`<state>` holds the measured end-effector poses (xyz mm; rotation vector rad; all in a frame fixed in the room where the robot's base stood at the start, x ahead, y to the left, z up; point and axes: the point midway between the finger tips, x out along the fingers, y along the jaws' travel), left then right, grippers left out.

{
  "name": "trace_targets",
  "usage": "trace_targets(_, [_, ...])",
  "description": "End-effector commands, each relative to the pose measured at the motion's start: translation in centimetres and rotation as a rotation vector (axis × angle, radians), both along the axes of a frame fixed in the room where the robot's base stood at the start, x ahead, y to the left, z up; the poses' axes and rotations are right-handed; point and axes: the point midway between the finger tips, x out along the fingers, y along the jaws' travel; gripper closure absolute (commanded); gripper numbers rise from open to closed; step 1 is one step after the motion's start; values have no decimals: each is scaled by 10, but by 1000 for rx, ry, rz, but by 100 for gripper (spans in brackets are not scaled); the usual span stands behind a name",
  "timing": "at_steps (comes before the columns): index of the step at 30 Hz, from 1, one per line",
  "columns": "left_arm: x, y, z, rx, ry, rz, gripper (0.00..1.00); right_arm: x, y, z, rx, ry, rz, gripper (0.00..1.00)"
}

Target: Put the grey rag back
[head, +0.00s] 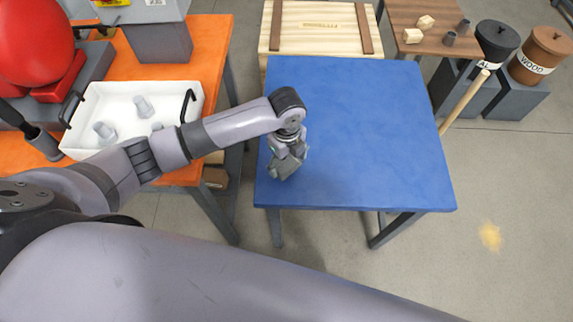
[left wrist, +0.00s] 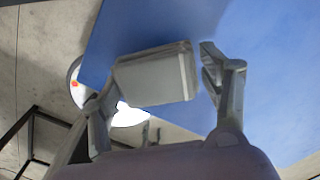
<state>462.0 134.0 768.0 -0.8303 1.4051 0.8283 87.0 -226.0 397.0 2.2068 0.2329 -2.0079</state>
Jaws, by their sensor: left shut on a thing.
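My left gripper (head: 287,152) is over the front left part of the blue table (head: 365,125), pointing down. It is shut on a grey, block-like thing (head: 283,168), which I take to be the grey rag. In the left wrist view the same rag (left wrist: 155,76) shows as a pale grey folded block between the two fingers. The blue tabletop (left wrist: 265,75) lies beyond it. I cannot tell whether the rag touches the table. My right gripper is out of view.
An orange bench (head: 212,50) on the left carries a white tray (head: 100,95) with several small grey pieces. A wooden crate (head: 315,40) stands behind the blue table. Two labelled bins, black (head: 497,40) and brown (head: 540,55), stand back right. The rest of the blue tabletop is clear.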

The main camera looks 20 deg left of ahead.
Motion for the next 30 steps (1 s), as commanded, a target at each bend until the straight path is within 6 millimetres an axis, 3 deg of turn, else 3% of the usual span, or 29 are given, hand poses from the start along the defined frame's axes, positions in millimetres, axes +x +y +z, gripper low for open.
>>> trace_targets(6, [-1,0,-31,0,2,0,56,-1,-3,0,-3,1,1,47])
trace_targets(19, [-1,0,-37,1,2,-1,56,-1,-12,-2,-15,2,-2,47])
trace_targets(20, [-1,0,-36,0,1,-1,28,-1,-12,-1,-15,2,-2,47])
trace_targets(28, [-1,0,-36,0,1,-1,10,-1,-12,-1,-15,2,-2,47])
trace_targets(30, [-1,0,-36,0,1,-1,10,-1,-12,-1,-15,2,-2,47])
